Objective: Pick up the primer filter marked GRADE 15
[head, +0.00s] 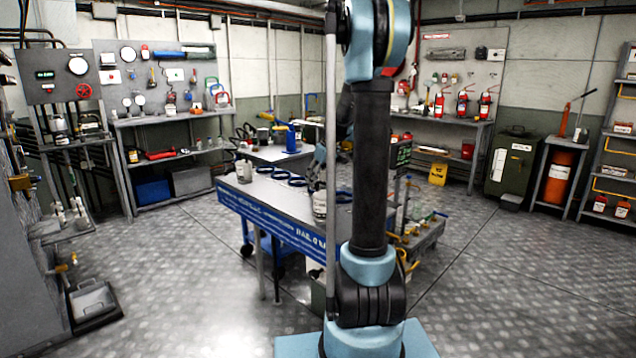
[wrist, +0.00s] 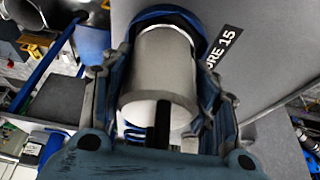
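In the wrist view a grey cylinder with a pale near end (wrist: 160,75) sits between the two fingers of my gripper (wrist: 165,70). Its far end lies within or just in front of a blue ring (wrist: 203,30); I cannot tell which. A black label beside the ring reads "RE 15", its start hidden. The fingers flank the cylinder closely on both sides, but contact is not clear. No grade mark shows on the cylinder. In the head view my arm hides most of the gripper, over a grey bench (head: 262,194) with blue rings (head: 285,177).
A pale labelled canister (head: 320,204) stands on the bench near my arm, and smaller pale containers (head: 243,171) stand at its left end. A blue-handled cart (head: 270,245) is under the bench. Open metal floor (head: 500,290) lies to the right.

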